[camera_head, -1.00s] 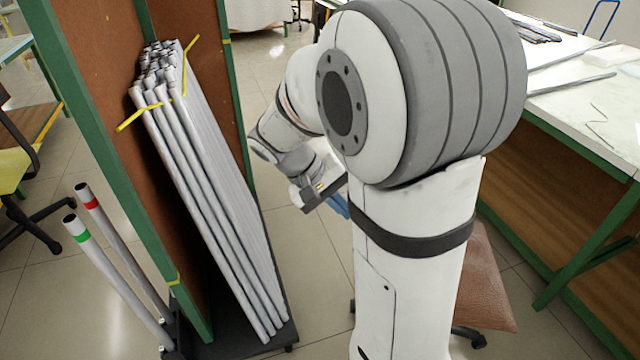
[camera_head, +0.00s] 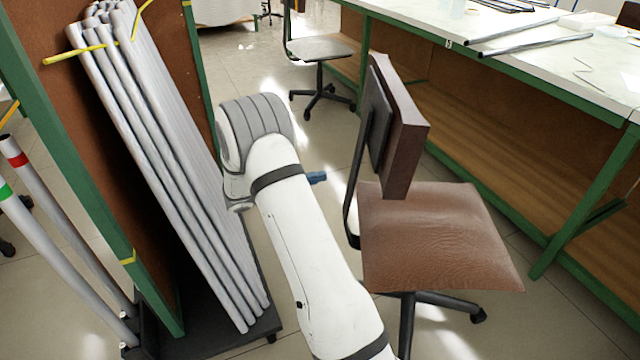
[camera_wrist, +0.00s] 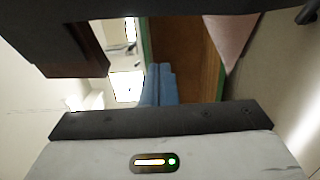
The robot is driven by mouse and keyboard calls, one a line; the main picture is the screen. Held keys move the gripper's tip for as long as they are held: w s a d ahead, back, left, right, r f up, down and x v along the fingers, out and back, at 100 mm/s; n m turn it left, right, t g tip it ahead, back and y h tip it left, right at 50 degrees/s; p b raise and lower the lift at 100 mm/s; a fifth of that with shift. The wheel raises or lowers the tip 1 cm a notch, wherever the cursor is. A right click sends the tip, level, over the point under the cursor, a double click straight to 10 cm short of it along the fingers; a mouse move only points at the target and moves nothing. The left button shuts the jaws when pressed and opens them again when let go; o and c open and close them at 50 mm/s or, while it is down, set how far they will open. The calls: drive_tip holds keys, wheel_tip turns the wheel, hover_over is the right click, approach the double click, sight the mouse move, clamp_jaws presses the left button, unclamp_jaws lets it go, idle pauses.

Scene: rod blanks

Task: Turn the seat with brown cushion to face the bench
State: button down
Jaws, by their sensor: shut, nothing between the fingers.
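The seat with brown cushion (camera_head: 430,240) is a wheeled chair right of centre in the head view. Its upright backrest (camera_head: 402,125) stands at the seat's far left side, and the seat extends right and towards me. The bench (camera_head: 490,85) has a white top and green frame and runs along the right, beyond the chair. My gripper (camera_head: 318,177) shows only its blue fingers past my arm, left of the backrest and apart from it. In the wrist view the blue fingers (camera_wrist: 160,85) are together and empty. The backrest (camera_wrist: 75,52) and part of the cushion (camera_wrist: 232,38) show there.
A rack of grey rods (camera_head: 170,160) with a green frame stands close left of my arm. Two tubes with coloured bands (camera_head: 60,220) stand farther left. A grey chair (camera_head: 320,48) stands behind. Rods (camera_head: 535,45) lie on the bench. Some floor is clear between rack and chair.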

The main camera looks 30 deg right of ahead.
drive_tip(key=s+d+b, duration=0.3)
drive_tip(key=s+d, duration=0.1)
drive_tip(key=d, duration=0.1)
drive_tip(key=shift+s+d, duration=0.25)
drive_tip(key=shift+d, duration=0.1)
